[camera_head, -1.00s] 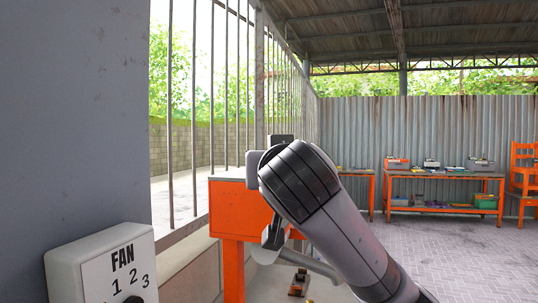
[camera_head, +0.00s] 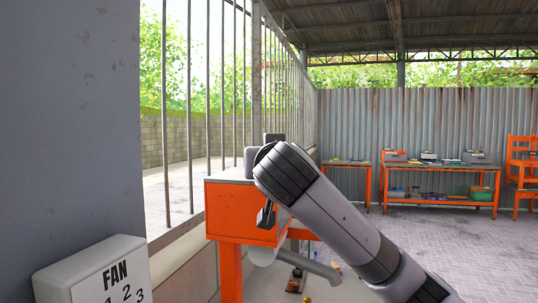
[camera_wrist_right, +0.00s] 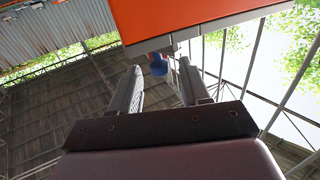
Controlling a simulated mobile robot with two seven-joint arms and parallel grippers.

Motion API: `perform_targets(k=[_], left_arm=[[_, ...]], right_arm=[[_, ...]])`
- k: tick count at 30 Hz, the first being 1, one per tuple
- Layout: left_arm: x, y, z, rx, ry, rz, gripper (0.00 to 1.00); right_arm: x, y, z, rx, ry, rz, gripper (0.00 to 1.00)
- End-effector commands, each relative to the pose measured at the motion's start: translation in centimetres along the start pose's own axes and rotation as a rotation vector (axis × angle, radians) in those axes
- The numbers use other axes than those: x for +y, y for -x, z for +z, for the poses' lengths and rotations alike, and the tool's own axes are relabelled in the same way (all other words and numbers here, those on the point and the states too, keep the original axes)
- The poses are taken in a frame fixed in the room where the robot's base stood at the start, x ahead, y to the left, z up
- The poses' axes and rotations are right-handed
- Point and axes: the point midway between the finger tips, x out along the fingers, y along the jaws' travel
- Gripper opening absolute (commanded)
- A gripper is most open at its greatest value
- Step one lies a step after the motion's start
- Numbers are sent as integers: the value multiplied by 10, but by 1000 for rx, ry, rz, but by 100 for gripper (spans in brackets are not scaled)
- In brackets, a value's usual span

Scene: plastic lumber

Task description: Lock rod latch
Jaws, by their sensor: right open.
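My right arm comes in from the lower right in the head view and reaches an orange bench (camera_head: 228,208) with a grey top. Its gripper is mostly hidden there behind the arm. In the right wrist view my right gripper (camera_wrist_right: 161,68) is open, its two fingers apart. No rod latch can be clearly made out. My left gripper is not in view.
A white fan switch box (camera_head: 95,272) is on the grey wall at the lower left. A barred window (camera_head: 190,110) runs behind the bench. Orange tables with tools (camera_head: 440,170) and an orange chair (camera_head: 522,165) stand at the back. The paved floor (camera_head: 440,225) at right is open.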

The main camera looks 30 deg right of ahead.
Motion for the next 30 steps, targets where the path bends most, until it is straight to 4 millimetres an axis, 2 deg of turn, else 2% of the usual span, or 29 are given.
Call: perform_targets(k=[3, 4, 6, 8, 17, 30], left_arm=[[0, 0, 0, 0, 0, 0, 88], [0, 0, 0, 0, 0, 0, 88], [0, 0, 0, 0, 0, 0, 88], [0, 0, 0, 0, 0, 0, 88], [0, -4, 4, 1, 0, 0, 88], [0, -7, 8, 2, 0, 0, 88]], right_arm=[[0, 0, 0, 0, 0, 0, 46], [0, 0, 0, 0, 0, 0, 40], [0, 0, 0, 0, 0, 0, 17], [0, 0, 0, 0, 0, 0, 0], [0, -1, 3, -5, 0, -47, 0], [1, -5, 1, -3, 0, -307, 0]])
